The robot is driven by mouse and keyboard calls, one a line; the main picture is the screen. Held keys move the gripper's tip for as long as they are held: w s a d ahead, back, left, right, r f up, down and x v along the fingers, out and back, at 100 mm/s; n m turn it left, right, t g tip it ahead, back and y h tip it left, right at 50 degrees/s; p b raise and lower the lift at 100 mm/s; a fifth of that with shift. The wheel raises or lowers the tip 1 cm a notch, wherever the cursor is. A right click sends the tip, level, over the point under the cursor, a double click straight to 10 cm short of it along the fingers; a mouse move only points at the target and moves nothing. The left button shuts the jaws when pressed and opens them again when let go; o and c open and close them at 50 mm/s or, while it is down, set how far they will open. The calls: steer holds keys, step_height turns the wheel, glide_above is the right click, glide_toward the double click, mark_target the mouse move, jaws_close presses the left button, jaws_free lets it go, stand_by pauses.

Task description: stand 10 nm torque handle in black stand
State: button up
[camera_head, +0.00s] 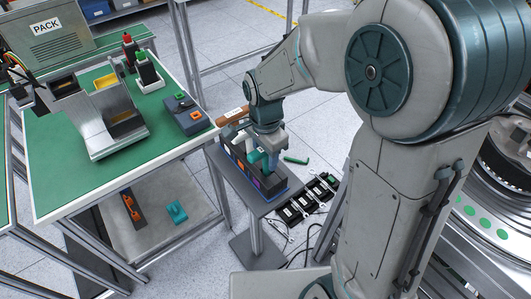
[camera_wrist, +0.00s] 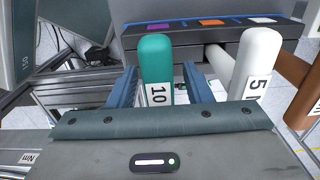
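The teal handle marked 10 (camera_wrist: 156,62) lies between the two fingers of my gripper (camera_wrist: 160,88) in the wrist view. A gap shows on its right side, and the fingers look apart around it. In the head view my gripper (camera_head: 268,163) is low over the small grey table, beside a teal piece (camera_head: 256,157) that looks like this handle. The black stand (camera_head: 262,184), with coloured squares, is on that table. Its dark face (camera_wrist: 205,40), with purple, orange and pale squares, is beyond the handle in the wrist view. The handle's lower end is hidden.
A white handle marked 5 (camera_wrist: 258,62) and a brown handle (camera_wrist: 303,92) are close to the right of my fingers. The small table (camera_head: 226,170) has little free room. A green bar (camera_head: 296,160) and black cases (camera_head: 310,197) lie beyond it. A green workbench (camera_head: 65,160) stands left.

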step_height(320, 180, up, 14)
steer(key=shift+p, duration=0.35)
stand_by(0.4)
steer(key=shift+f, duration=0.1)
steer(key=s+d+f+n+t+p, duration=0.1)
steer(key=s+d+f+n+t, duration=0.1)
steer(key=s+d+n, duration=0.9)
steer(key=shift+s+d+f+t, duration=0.4)
steer(key=shift+d+f, duration=0.05)
steer(key=shift+d, duration=0.2)
stand_by(0.4)
